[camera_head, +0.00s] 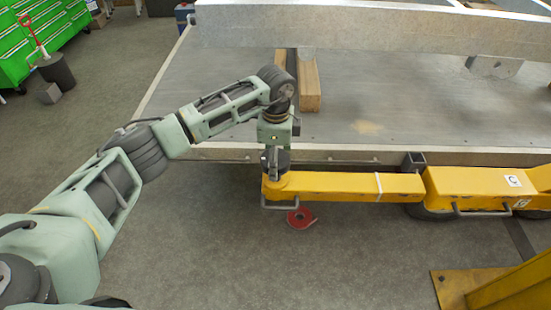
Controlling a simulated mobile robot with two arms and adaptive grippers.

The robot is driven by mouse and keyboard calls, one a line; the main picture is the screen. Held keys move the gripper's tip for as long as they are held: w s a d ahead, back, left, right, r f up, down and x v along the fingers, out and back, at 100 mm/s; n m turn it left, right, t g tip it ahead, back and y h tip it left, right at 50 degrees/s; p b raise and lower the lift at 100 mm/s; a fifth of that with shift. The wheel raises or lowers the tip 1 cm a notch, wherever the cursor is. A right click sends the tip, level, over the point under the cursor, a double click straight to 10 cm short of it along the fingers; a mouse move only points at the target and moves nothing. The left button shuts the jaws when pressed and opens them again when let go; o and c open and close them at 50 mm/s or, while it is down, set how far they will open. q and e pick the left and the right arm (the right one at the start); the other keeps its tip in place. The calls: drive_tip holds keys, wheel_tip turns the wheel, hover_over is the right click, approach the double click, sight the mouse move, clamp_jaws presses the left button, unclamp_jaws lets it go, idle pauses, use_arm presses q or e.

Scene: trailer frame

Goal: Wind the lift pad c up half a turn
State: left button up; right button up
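A yellow lift arm (350,186) with a white "C" label (513,181) comes in from the right, beside and below the near edge of the trailer deck. My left gripper (275,172) points down over the free end of this lift arm. My gripper and wrist hide most of what sits on that end, so I cannot make out lift pad c itself. The fingers are small and dark here, and I cannot tell whether they are open or shut on anything. My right gripper is out of view.
The trailer deck (215,100) with its grey rail (370,27) and a wooden block (309,85) lies behind my wrist. A red ring-shaped item (300,217) lies on the floor below the arm. A yellow base (500,290) is at lower right. The floor at lower middle is clear.

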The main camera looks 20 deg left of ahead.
use_arm(q)
wheel_tip(320, 180, up, 12)
idle(0.5)
idle(0.3)
